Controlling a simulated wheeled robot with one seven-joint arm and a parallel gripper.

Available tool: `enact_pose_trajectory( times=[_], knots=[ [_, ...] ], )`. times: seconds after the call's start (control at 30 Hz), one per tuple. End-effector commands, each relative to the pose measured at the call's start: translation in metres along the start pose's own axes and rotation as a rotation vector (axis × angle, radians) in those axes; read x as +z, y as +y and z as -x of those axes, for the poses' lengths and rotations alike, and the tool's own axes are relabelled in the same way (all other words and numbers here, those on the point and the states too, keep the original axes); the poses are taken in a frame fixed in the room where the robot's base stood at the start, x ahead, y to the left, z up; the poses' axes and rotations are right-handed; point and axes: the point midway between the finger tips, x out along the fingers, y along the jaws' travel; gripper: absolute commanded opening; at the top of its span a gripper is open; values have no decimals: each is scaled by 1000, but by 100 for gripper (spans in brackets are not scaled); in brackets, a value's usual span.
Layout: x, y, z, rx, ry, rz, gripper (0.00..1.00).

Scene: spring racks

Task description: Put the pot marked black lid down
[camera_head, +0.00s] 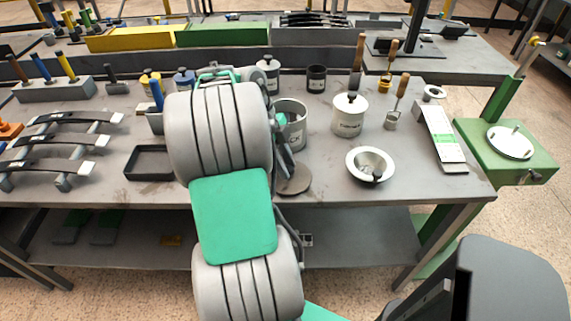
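The pot marked black (294,112) is a light grey can on the bench, just right of my arm. Only the letters "CK" of its label show, and its top appears open. My gripper (285,158) is mostly hidden behind my own arm; a dark part of it shows in front of the pot's left side. I cannot see its fingertips or whether they hold the lid. A flat brownish-grey disc (296,181) lies near the bench's front edge, below the pot; I cannot tell whether it is the lid or a pad.
A lidded white pot (349,115) and a metal bowl (370,165) stand to the right. A dark open tray (150,163) and spring racks (55,140) are left. Smaller cans (317,78) and brushes (397,100) stand behind. Bare bench lies around the disc.

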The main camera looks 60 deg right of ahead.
Motion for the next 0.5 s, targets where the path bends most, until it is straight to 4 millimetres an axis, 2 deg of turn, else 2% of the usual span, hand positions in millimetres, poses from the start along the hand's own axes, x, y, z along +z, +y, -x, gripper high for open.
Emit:
enact_pose_trajectory(
  times=[0.03, 0.2, 0.5],
  knots=[
    [0, 0, 0, 0, 0, 0, 35],
    [0, 0, 0, 0, 0, 0, 49],
    [-2, 0, 5, 0, 0, 0, 50]
  ],
)
